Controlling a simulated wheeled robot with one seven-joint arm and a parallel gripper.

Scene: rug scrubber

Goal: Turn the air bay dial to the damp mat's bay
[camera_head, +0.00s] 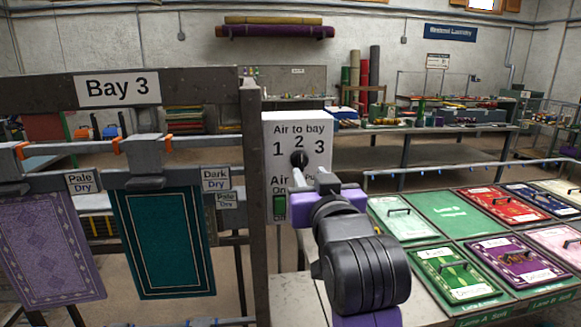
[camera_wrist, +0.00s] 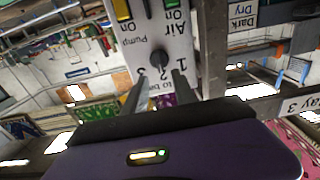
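The air bay dial (camera_head: 299,158) is a dark knob on a white panel (camera_head: 318,126) marked "Air to bay" 1, 2, 3. In the wrist view the dial (camera_wrist: 160,59) shows upside down, just beyond and between my fingertips. My gripper (camera_head: 303,180) is in front of the panel; its fingers (camera_wrist: 157,82) are apart with nothing held. I cannot tell which number the dial points to. Under the Bay 3 sign (camera_head: 118,88) hang a pale purple mat (camera_head: 50,250) and a dark teal mat (camera_head: 162,245), both labelled Dry. I see no mat marked damp.
A green air switch (camera_head: 280,207) marked On sits below the dial; a yellow pump switch (camera_wrist: 121,10) is beside it. A dark post (camera_head: 252,200) stands left of the panel.

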